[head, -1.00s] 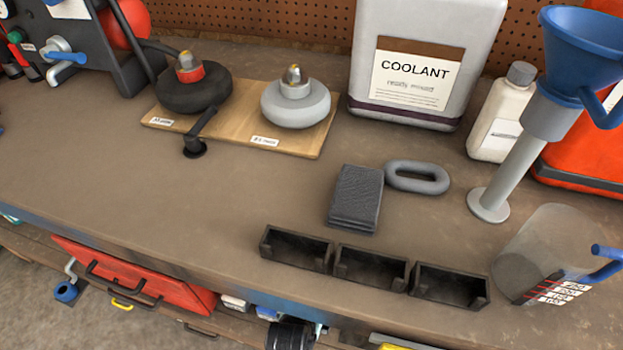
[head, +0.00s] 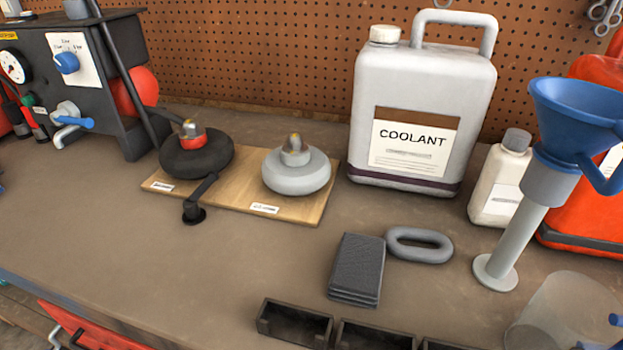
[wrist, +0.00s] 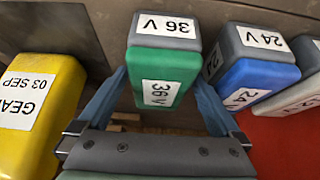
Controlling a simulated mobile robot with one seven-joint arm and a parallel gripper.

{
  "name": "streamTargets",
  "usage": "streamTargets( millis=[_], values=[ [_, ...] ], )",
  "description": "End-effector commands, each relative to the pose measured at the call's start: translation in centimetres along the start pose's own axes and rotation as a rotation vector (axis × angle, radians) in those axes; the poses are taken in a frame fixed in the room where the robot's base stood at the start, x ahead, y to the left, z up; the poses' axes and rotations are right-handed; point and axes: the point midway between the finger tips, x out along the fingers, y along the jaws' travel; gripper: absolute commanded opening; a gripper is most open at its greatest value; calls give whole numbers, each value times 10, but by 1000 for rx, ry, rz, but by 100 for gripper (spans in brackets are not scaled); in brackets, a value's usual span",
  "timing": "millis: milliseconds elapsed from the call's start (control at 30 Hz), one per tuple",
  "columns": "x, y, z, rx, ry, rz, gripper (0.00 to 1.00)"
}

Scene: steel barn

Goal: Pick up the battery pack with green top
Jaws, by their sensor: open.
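In the wrist view the battery pack with green top (wrist: 163,62) has a grey end and a green face, each with a white 36 V label. My gripper (wrist: 158,85) is open, its two blue fingers on either side of the green part. I cannot tell whether either finger touches it. Neither the pack nor my gripper shows in the head view.
In the wrist view a blue-and-grey 24 V pack (wrist: 250,72) stands close on the right, and a yellow container (wrist: 42,100) is at left. The head view shows a workbench with a coolant jug (head: 418,105), blue funnel (head: 575,120) and black bins (head: 295,322).

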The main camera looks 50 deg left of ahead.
Motion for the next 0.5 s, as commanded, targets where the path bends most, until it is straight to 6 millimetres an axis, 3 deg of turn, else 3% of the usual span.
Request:
streamTargets(
  millis=[267, 500],
  values=[
    [1, 0, 0, 0, 1, 0, 100],
    [0, 0, 0, 0, 1, 0, 60]
  ],
)
